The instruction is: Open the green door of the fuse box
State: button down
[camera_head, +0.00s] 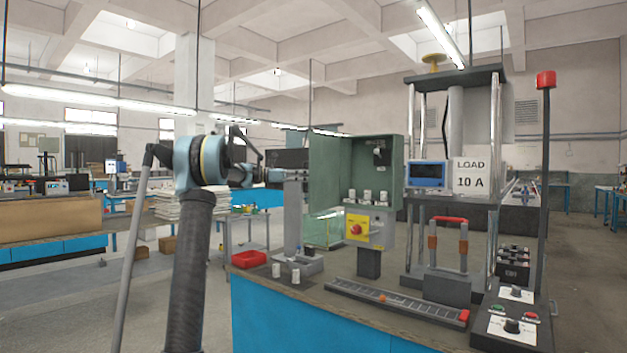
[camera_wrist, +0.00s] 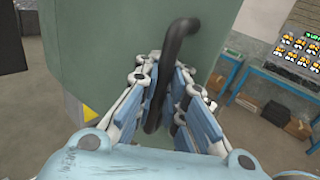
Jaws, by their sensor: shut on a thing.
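The green door (camera_head: 331,178) of the fuse box (camera_head: 393,150) stands swung out to the left in the head view, and the inside of the box shows. In the wrist view, the door (camera_wrist: 110,35) fills the upper middle, with a black bent handle (camera_wrist: 182,38) on it. My gripper (camera_wrist: 163,95) is shut on the handle, one finger on each side of it. In the head view, my gripper (camera_head: 274,175) is at the door's outer left side; its fingertips and the handle are hard to make out there.
A red tray (camera_head: 249,259) and white cylinders (camera_head: 276,271) are on the bench's left end. A load stand with a display (camera_head: 427,174) is right of the box.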

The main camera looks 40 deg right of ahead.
jog(key=shift+w+a+f, duration=0.1)
jog(key=shift+w+a, duration=0.15)
jog(key=shift+w, duration=0.6)
jog(key=shift+w+a, duration=0.2)
jog(key=shift+w, duration=0.6)
jog(key=c, duration=1.9)
grip_release()
jog(key=shift+a, duration=0.1)
jog(key=shift+c, duration=0.2)
jog(key=v, duration=1.2)
